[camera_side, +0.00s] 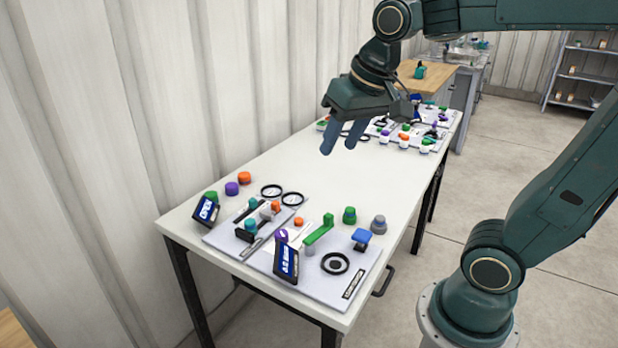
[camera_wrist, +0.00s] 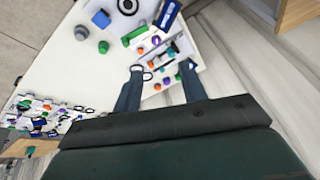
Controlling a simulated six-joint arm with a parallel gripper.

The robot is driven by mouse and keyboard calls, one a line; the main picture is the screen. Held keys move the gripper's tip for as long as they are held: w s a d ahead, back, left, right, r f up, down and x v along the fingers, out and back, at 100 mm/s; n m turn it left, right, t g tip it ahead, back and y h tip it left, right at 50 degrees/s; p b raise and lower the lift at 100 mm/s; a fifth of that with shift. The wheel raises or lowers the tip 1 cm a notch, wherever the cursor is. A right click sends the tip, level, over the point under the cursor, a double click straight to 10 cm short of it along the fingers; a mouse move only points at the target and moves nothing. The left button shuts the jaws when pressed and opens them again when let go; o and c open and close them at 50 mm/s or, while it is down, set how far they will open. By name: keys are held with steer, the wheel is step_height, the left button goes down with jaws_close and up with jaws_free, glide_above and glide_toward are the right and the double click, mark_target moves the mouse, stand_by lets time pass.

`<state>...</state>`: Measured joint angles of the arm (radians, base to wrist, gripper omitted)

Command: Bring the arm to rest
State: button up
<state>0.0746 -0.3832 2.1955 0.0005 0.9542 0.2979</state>
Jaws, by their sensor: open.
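My gripper (camera_side: 341,138) is held in the air above the middle of the white table (camera_side: 300,173), clear of the things on it. Its two blue-grey fingers point down and stand apart, with nothing between them in the side view. In the wrist view my gripper (camera_wrist: 158,88) also shows spread fingers, with the near cluster of parts seen beyond and below them. I see no contact between the fingers and any object.
A grey board (camera_side: 375,262) at the table's near end carries several coloured knobs, a green lever (camera_side: 319,229) and dark signs. Another cluster of parts (camera_side: 404,136) covers the far end. The table's middle is bare. A ribbed wall (camera_side: 200,90) runs along the left.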

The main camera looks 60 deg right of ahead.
steer(key=s+a+f+n+t, duration=0.1)
steer(key=s+a+f+n, duration=0.1)
steer(key=s, duration=0.7)
steer(key=shift+s+f+n, duration=0.25)
steer(key=shift+f+n, duration=0.45)
steer(key=shift+n, duration=0.4)
